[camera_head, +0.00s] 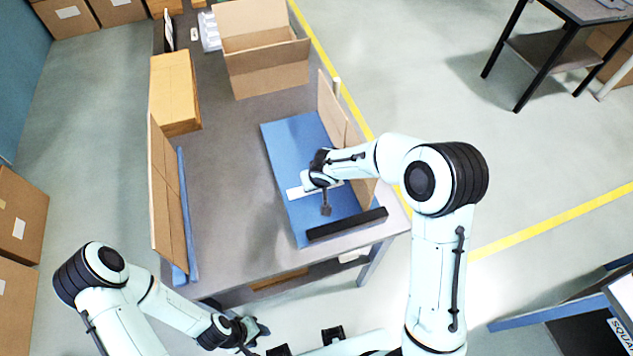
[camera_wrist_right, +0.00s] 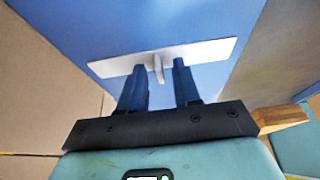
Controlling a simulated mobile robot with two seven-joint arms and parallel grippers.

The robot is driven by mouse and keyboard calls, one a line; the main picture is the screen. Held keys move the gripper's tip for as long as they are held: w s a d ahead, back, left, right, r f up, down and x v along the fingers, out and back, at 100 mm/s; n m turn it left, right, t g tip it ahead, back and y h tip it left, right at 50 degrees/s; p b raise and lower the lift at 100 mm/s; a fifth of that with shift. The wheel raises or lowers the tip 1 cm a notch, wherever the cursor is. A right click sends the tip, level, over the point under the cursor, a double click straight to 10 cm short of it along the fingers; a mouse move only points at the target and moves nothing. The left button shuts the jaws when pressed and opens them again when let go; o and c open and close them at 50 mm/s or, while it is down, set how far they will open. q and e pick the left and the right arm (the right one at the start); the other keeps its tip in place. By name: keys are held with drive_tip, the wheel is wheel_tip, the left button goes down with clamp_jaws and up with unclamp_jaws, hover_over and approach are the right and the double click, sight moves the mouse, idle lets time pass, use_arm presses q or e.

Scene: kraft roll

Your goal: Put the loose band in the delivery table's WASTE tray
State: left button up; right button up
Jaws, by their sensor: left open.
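I cannot make out a loose band or a WASTE tray label in either view. My left gripper (camera_head: 250,332) is low at the bottom left of the head view, open, beside the table's near end and touching nothing visible. My right gripper (camera_wrist_right: 160,78) is over the blue mat (camera_head: 285,146). Its two dark fingers stand apart on either side of a small upright fin on a flat white piece (camera_wrist_right: 205,52), with gaps to the fin. The white piece also shows in the head view (camera_head: 296,192), lying on the mat, partly hidden by my right wrist.
A black bar (camera_head: 346,224) lies along the mat's near edge. Cardboard panels stand at the right (camera_head: 330,105) and left (camera_head: 160,190) of the grey table (camera_head: 225,150). An open carton (camera_head: 265,75) and a closed box (camera_head: 173,90) stand farther back. The table's middle is clear.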

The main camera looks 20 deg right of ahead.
drive_tip(key=shift+r, duration=0.4)
drive_tip(key=v, duration=1)
drive_tip(key=shift+s+r, duration=0.2)
drive_tip(key=shift+r, duration=0.05)
drive_tip(key=shift+o, duration=0.6)
drive_tip(key=shift+s+r, duration=0.15)
drive_tip(key=shift+r, duration=0.1)
drive_tip(key=f+b, duration=0.2)
drive_tip(key=f+t+b, duration=0.1)
drive_tip(key=f+b, duration=0.1)
drive_tip(key=w+f+t+b, duration=0.1)
drive_tip(key=f+b, duration=0.1)
drive_tip(key=b, duration=0.1)
drive_tip(key=shift+w+d+f, duration=0.1)
drive_tip(key=shift+d+f, duration=0.1)
drive_tip(key=shift+f, duration=0.15)
drive_tip(key=x, duration=0.5)
drive_tip(key=shift+w+a, duration=0.2)
drive_tip(key=shift+w, duration=0.15)
use_arm(q)
drive_tip(key=s+d+f, duration=0.1)
drive_tip(key=s+f, duration=0.4)
drive_tip(key=f, duration=0.2)
drive_tip(key=shift+s+f+g, duration=0.25)
drive_tip(key=shift+s+g, duration=0.05)
drive_tip(key=shift+s, duration=0.1)
use_arm(e)
clamp_jaws()
